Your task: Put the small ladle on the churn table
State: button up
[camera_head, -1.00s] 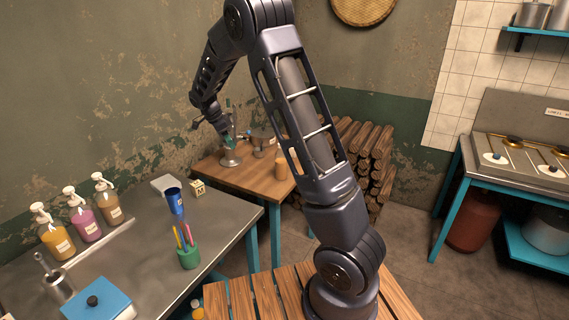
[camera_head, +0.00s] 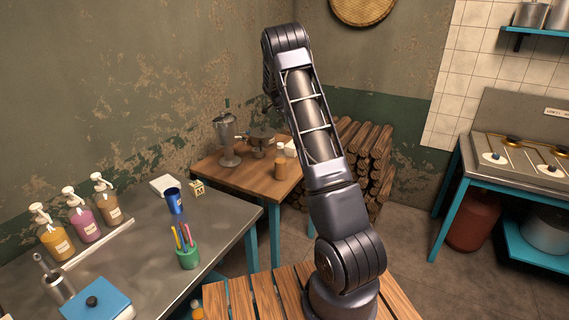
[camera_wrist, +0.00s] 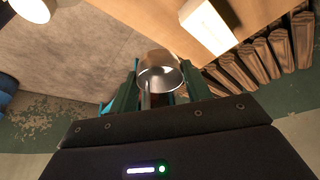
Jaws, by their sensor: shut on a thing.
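The small ladle (camera_wrist: 160,72), a shiny metal cup with its handle running back between the fingers, is in my gripper (camera_wrist: 160,92) in the wrist view. The fingers are shut on its handle. The brown wooden table (camera_head: 238,178), which looks like the churn table, stands in the back corner. A tall metal machine (camera_head: 227,140) stands at its left. The wrist view shows a wooden top (camera_wrist: 165,22) beyond the ladle, with a gap of unclear size.
A steel table (camera_head: 140,238) with bottles is at the left.

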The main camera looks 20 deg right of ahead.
jog(key=shift+w+d+f, duration=0.1)
jog(key=shift+d+f, duration=0.1)
jog(key=shift+d, duration=0.25)
notch_tip(320, 180, down, 20)
jog(key=shift+r, duration=0.15)
dwell(0.3)
jog(key=o, duration=1)
